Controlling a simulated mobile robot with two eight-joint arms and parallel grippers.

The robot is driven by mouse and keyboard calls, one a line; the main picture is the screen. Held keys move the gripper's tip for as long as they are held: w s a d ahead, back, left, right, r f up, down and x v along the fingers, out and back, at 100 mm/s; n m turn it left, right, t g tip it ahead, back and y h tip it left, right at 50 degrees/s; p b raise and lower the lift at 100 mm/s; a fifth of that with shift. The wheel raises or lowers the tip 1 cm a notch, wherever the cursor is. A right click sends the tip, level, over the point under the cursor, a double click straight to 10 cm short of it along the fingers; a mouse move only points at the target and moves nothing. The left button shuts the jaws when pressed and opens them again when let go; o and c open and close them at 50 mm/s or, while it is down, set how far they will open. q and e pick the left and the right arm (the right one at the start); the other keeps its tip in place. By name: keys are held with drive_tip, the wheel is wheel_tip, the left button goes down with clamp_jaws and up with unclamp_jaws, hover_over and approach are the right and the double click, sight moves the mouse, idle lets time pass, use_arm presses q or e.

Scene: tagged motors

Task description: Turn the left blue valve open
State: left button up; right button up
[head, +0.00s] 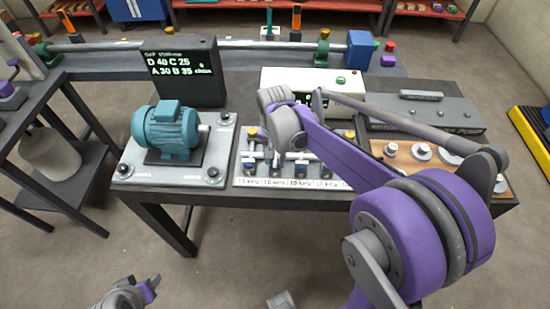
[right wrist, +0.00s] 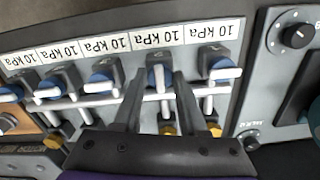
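The valve panel on the table has a row of blue valves with white handles and "10 kPa" labels. The right wrist view shows it upside down, so the head view's leftmost blue valve (right wrist: 222,70) is at the right there. My right gripper (right wrist: 158,76) is open above the panel, its two dark fingers either side of the neighbouring blue valve (right wrist: 158,80). The leftmost valve lies just outside the right-hand finger. Contact cannot be told. In the head view my right arm hides part of the panel (head: 248,182). My left gripper (head: 140,292) is low at the left, its opening unclear.
A teal motor (head: 166,130) on a grey plate (head: 130,165) stands left of the panel. Behind are a black display (head: 188,75) and a white box (head: 300,78). A wooden tray with metal discs (head: 422,151) lies to the right.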

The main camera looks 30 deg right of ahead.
sight(275, 163)
drive_tip(key=o, duration=0.4)
drive_tip(key=shift+c, duration=0.2)
use_arm(q)
drive_tip(key=shift+w+r+p, duration=0.1)
drive_tip(key=shift+r+p, duration=0.35)
drive_tip(key=shift+r, duration=0.05)
use_arm(e)
wheel_tip(275, 163, up, 11)
drive_tip(key=shift+s+f, duration=0.1)
